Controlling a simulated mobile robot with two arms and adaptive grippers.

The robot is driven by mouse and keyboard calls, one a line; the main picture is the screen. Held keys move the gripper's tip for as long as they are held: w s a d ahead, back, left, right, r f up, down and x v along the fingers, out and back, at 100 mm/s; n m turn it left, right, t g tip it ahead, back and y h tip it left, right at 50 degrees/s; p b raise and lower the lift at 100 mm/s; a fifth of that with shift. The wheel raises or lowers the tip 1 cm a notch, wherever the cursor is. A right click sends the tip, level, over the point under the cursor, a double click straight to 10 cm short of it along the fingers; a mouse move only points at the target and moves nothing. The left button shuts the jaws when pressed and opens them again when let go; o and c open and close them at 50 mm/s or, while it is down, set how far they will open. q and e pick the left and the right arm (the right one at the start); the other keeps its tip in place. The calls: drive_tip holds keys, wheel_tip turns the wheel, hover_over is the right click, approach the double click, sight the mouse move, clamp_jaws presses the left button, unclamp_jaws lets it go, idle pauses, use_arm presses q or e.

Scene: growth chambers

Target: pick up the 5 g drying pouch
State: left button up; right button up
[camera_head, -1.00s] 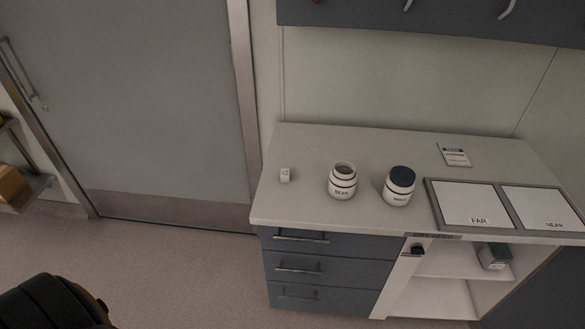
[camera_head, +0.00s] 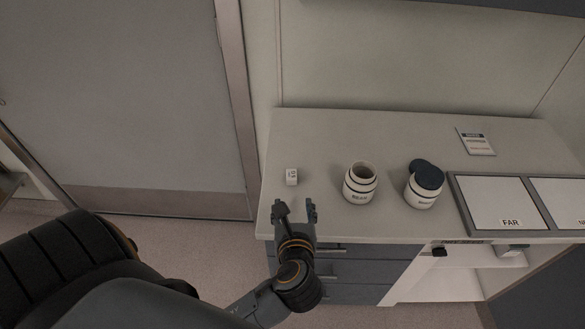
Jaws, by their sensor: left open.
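A small white pouch (camera_head: 291,176) with a dark mark on it, too small to read surely, lies near the left end of the pale counter (camera_head: 330,131). My left gripper (camera_head: 296,206) is over the counter's front edge, just in front of the pouch. Its two fingers are apart and empty, pointing towards the pouch without touching it. My right gripper is not in view.
An open white jar (camera_head: 360,187) stands right of the pouch. A framed tray (camera_head: 457,199) and a small card (camera_head: 475,143) are farther right. The counter behind the pouch is clear.

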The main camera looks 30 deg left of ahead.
sight(292, 180)
use_arm(q)
drive_tip(key=x, duration=0.6)
drive_tip(key=shift+w+a, duration=0.15)
drive_tip(key=x, duration=0.4)
drive_tip(key=shift+w+a+r+p, duration=0.25)
drive_tip(key=shift+w+r+p, duration=0.05)
drive_tip(key=shift+w+p, duration=0.1)
drive_tip(key=shift+w+a+f, duration=0.2)
drive_tip(key=shift+w, duration=0.1)
drive_tip(key=c, duration=0.7)
drive_tip(key=shift+c, duration=0.9)
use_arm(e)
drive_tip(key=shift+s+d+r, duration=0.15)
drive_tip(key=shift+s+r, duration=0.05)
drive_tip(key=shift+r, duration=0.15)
